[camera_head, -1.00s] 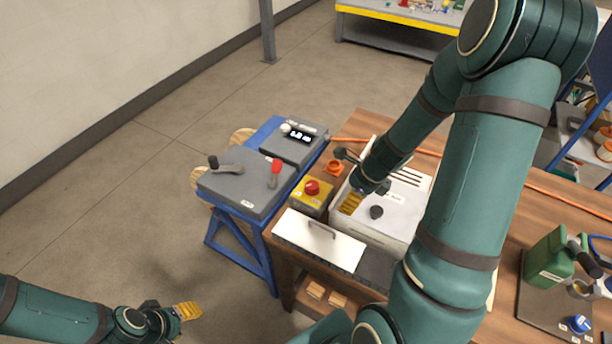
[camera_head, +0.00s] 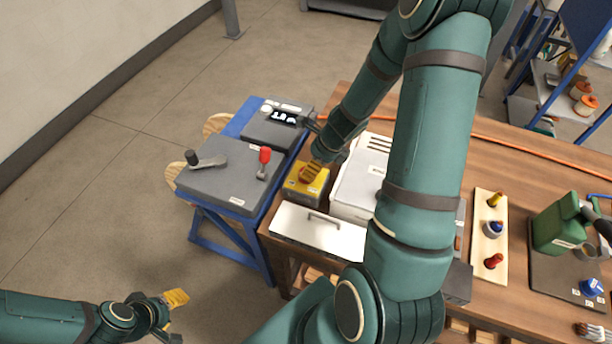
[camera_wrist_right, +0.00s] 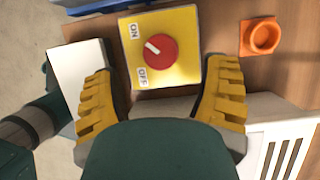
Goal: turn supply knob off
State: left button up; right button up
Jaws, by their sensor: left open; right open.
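The supply knob is a red round knob (camera_wrist_right: 160,48) on a yellow box (camera_wrist_right: 186,20) with ON and OFF labels. Its white mark points up-left toward the ON label (camera_wrist_right: 134,30); the OFF label (camera_wrist_right: 142,76) is lower. In the head view the yellow box (camera_head: 319,187) is on the wooden bench. My right gripper (camera_head: 312,172) is over it and hides most of the knob. In the right wrist view my right gripper (camera_wrist_right: 158,68) is open, its yellow fingers spread on either side and not touching the knob. My left gripper (camera_head: 176,299) is open and empty at lower left.
A white cabinet (camera_head: 350,192) with slots stands right of the yellow box, and a white panel with a handle (camera_head: 318,232) lies in front. An orange ring-shaped part (camera_wrist_right: 262,37) is close by. A grey unit (camera_head: 218,185) with levers sits on a blue stand at left.

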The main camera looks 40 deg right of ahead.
jog(key=b+x, duration=0.1)
jog(key=x, duration=0.4)
jog(key=shift+w+f+b, duration=0.1)
jog(key=shift+f+b, duration=0.05)
jog(key=shift+b, duration=0.2)
jog(key=c, duration=1.2)
